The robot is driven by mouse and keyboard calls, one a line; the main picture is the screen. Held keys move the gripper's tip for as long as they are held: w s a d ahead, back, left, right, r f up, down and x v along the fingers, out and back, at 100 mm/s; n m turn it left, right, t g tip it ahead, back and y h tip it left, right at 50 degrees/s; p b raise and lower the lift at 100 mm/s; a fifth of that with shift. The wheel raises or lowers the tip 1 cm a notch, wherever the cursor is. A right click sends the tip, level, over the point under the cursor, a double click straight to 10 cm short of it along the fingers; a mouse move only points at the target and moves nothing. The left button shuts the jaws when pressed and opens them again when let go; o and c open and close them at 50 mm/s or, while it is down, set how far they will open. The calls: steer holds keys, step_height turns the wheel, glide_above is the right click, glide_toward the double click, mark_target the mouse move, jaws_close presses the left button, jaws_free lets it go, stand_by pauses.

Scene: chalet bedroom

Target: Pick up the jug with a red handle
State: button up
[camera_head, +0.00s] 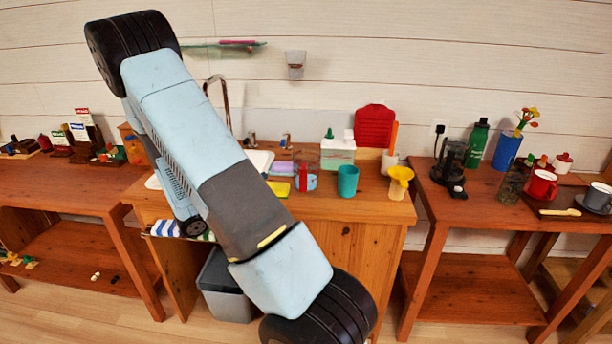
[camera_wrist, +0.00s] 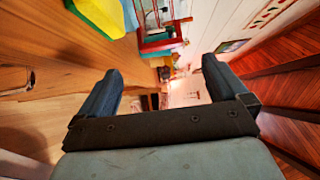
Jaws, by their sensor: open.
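A clear jug (camera_head: 312,181) with blue and red on it stands on the sink counter, left of the teal cup; its red part seems to be the handle. In the wrist view a clear thing with red edges (camera_wrist: 153,46) shows at the top, beyond the fingers, and is probably the same jug; its details are too small to tell. My gripper (camera_wrist: 160,68) is open, with its two dark fingers wide apart and nothing between them. In the head view my arm hides the gripper. The jug is apart from the fingers.
A faucet (camera_head: 222,95) rises behind my arm. The right table (camera_head: 470,205) holds mugs and bottles.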

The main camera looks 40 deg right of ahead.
mark_target(306, 172)
steer(key=d, duration=0.4)
steer(key=s+d, duration=0.1)
steer(key=d, duration=0.4)
steer(key=s+d, duration=0.1)
steer(key=d, duration=0.3)
steer(key=shift+d+f, duration=0.15)
steer(key=shift+d, duration=0.15)
steer(key=shift+c, duration=0.5)
steer(key=c, duration=0.9)
